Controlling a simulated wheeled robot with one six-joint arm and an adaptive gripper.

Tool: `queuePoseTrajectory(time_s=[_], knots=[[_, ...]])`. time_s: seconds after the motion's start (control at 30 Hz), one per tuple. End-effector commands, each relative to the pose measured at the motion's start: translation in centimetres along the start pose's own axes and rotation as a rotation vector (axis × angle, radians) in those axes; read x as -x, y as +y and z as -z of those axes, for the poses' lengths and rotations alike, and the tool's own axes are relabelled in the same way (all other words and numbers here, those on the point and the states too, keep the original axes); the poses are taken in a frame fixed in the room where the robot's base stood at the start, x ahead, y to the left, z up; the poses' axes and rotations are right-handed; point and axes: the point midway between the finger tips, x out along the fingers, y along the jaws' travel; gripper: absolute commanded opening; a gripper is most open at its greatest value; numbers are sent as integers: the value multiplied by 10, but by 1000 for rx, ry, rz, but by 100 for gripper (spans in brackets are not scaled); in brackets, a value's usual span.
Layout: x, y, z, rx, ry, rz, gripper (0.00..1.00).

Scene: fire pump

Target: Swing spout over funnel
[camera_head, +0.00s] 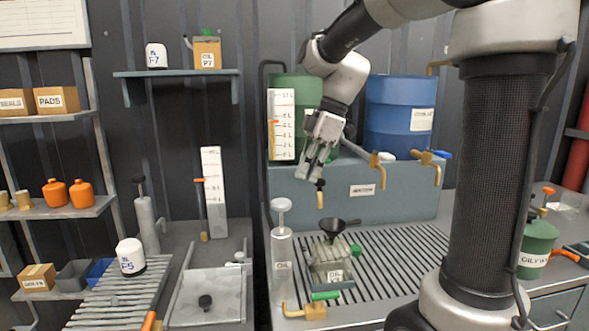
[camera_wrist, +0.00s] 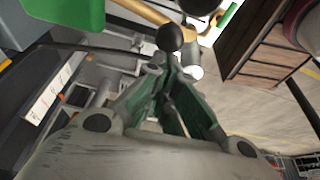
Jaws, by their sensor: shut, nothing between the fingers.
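My gripper (camera_head: 316,170) is shut and empty, pointing down in front of the green drum (camera_head: 309,88). The brass spout (camera_head: 320,200) hangs just below and beside my fingertips, with a black knob at its top. I cannot tell whether they touch. The black funnel (camera_head: 333,227) stands in an oil can (camera_head: 330,264) on the slatted drain bench, below and slightly right of the spout's end. In the wrist view my closed fingers (camera_wrist: 172,75) point towards a black ball knob (camera_wrist: 169,38) beside a brass pipe (camera_wrist: 135,12). My arm partly hides the drum.
A blue drum (camera_head: 401,104) stands right of my gripper, above two brass taps (camera_head: 378,168). A white-capped oil pump (camera_head: 282,250) stands left of the can. A white level gauge (camera_head: 281,125) is beside the green drum. The slats (camera_head: 405,250) right of the can are clear.

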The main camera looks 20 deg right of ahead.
Motion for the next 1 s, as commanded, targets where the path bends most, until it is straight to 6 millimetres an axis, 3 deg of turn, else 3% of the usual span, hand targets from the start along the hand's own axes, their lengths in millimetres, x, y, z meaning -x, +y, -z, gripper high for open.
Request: queuePoseTrajectory(time_s=[0.4, 1.0], knots=[[9, -7, -24, 53, -1, 19, 0], [10, -8, -28, 52, -4, 19, 0]])
